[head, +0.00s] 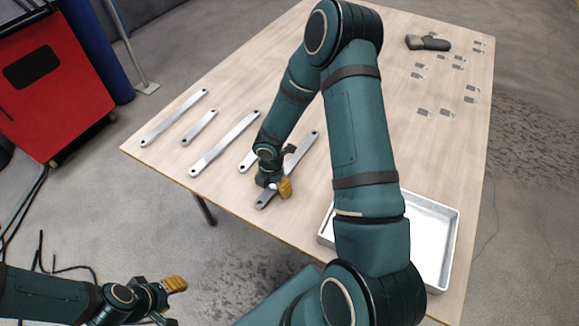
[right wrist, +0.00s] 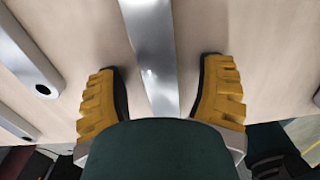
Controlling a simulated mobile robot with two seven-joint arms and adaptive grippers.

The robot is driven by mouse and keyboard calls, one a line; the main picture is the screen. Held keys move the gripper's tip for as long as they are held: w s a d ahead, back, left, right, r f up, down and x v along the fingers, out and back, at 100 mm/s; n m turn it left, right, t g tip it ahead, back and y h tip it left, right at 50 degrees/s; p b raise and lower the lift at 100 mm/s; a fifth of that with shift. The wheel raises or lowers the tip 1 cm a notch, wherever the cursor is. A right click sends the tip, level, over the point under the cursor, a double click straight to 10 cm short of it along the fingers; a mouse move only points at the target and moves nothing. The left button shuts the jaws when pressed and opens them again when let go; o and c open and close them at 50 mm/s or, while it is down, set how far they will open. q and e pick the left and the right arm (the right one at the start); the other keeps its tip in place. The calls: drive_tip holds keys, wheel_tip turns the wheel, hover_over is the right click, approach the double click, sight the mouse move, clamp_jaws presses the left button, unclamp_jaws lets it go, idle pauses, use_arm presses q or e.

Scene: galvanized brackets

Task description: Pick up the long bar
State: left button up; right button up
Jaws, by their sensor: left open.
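Several flat metal bars with holed ends lie on the wooden table. The long bar (head: 303,148) at the right of the row lies under my right gripper (head: 277,186). In the right wrist view, this bar (right wrist: 152,45) runs between the two yellow fingers of my right gripper (right wrist: 162,66), which are open with a gap on each side. Whether the fingertips reach down beside the bar is unclear. Other long bars lie left of it, one in the middle (head: 224,143) and one at the far left (head: 174,117). My left gripper (head: 172,302) is open and empty, off the table.
A short bar (head: 199,127) lies between the two left long bars; another bar (head: 246,163) is partly hidden by my right arm. A white tray (head: 450,235) stands at the right. Small grey pieces (head: 446,112) and a dark tool (head: 428,43) lie farther back. A red cabinet (head: 60,100) stands left.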

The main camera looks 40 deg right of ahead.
clamp_jaws()
